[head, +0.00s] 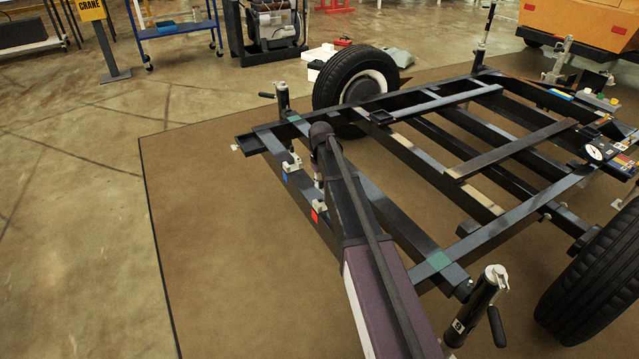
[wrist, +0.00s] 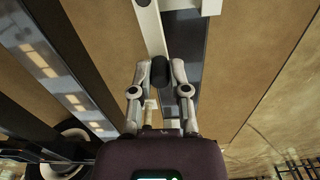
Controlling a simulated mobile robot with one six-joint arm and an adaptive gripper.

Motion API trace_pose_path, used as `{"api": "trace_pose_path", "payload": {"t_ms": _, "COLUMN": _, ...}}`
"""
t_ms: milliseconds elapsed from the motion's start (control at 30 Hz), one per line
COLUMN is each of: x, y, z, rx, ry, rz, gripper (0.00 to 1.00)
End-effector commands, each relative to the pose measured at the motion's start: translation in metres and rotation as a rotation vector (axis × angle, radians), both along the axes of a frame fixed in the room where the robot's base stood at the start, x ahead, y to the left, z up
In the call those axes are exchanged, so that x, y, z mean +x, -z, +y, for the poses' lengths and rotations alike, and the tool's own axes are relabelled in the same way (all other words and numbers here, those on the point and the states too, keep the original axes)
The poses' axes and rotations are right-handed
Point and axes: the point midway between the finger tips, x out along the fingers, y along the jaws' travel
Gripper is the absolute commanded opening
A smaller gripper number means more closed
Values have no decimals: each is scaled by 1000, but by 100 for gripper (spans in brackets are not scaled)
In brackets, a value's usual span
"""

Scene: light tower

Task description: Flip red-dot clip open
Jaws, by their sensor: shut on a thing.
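The red-dot clip (head: 319,207) is a small pale clip on the dark frame's left beam, with a red square (head: 315,216) beside it. My gripper (head: 318,182) reaches down just behind this clip in the head view, partly hidden by my arm. In the wrist view, my gripper (wrist: 160,70) has its fingertips closed on both sides of a black knob (wrist: 159,72). The knob appears to be at the end of a pale lever (wrist: 148,28) lying along the beam (wrist: 185,45). The red square does not show in the wrist view.
A second pale clip (head: 291,162) with a blue square (head: 285,177) sits farther along the same beam. Jack posts (head: 283,97) and (head: 478,305) stand at the frame corners. A wheel (head: 340,82) is behind. The brown mat (head: 215,250) is clear on the left.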

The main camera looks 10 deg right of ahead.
Motion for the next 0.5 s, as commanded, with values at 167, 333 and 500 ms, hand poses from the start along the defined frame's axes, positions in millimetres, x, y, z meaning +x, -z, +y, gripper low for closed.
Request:
{"api": "trace_pose_path", "payload": {"t_ms": 167, "x": 2, "y": 0, "z": -5, "rx": 0, "ry": 90, "rz": 1, "gripper": 0}}
{"api": "trace_pose_path", "payload": {"t_ms": 333, "x": 2, "y": 0, "z": -6, "rx": -1, "ry": 108, "rz": 0, "gripper": 0}}
{"api": "trace_pose_path", "payload": {"t_ms": 500, "x": 2, "y": 0, "z": -6, "rx": -1, "ry": 107, "rz": 0, "gripper": 0}}
